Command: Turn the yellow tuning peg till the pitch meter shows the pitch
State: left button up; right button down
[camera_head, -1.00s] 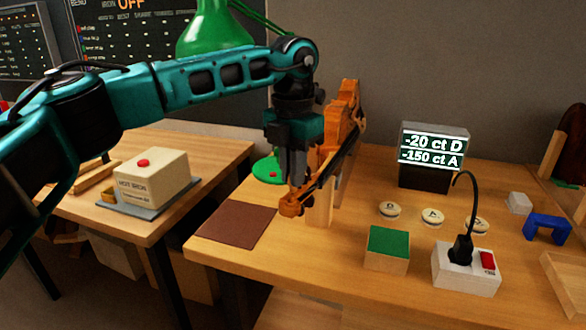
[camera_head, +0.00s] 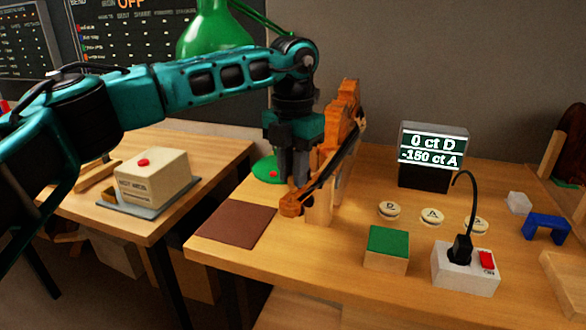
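The orange-brown violin (camera_head: 345,120) stands tilted on a wooden support (camera_head: 320,208), its scroll (camera_head: 291,204) low toward the front. The pitch meter (camera_head: 427,175) behind it on the bench reads "0 ct D" above "-150 ct A". My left gripper (camera_head: 291,180) points down at the pegbox, just behind the scroll. Its fingertips are partly hidden, so I cannot tell whether they hold a peg. I cannot make out the yellow tuning peg. My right gripper is out of view.
Round buttons marked D (camera_head: 389,209) and A (camera_head: 432,216) sit before the meter, with a third beside them. A green-topped block (camera_head: 387,250), a white socket box (camera_head: 465,268) with a plug and a blue bracket (camera_head: 546,228) stand right. A brown mat (camera_head: 236,225) lies left.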

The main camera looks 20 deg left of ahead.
pick_arm(q)
jog(key=shift+o, duration=1.2)
jog(key=shift+r, duration=0.1)
notch_tip(320, 180, up, 13)
jog(key=p, duration=0.1)
jog(key=shift+f, duration=0.2)
dwell(0.7)
